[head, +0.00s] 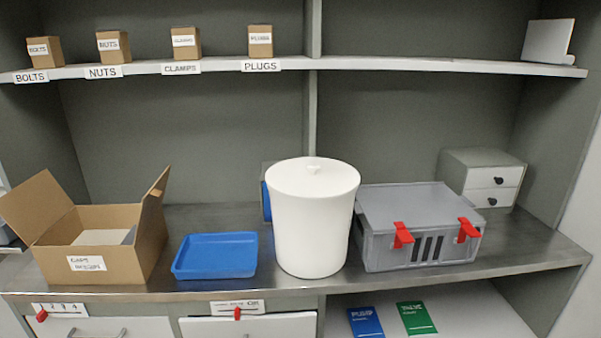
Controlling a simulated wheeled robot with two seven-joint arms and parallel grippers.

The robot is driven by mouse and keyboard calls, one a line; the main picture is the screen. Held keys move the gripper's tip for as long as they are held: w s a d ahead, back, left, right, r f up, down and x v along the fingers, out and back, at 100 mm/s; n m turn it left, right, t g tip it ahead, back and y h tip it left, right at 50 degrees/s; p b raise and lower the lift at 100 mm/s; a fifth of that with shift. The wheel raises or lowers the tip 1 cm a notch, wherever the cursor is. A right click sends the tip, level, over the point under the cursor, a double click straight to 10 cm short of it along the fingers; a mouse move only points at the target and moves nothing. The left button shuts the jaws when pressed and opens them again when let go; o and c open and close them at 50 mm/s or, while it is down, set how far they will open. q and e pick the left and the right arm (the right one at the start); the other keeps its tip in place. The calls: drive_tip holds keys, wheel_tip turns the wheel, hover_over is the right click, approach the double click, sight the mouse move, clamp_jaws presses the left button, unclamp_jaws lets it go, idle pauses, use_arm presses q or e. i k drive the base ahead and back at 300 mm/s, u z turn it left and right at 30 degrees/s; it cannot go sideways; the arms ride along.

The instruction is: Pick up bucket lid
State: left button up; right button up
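A tall white bucket (310,230) stands upright on the metal counter, right of the middle. Neither of my grippers shows in the head view, and nothing touches the lid.
A blue tray (216,256) lies left of the bucket, beside an open cardboard box (100,245). A grey case with red latches (415,225) stands close on the right. A shelf (400,65) with small labelled boxes runs above. Space over the lid is clear.

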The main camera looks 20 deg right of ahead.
sight(302, 178)
drive_tip(key=z, duration=2)
drive_tip(key=i, duration=0.6)
drive_tip(key=u, duration=0.65)
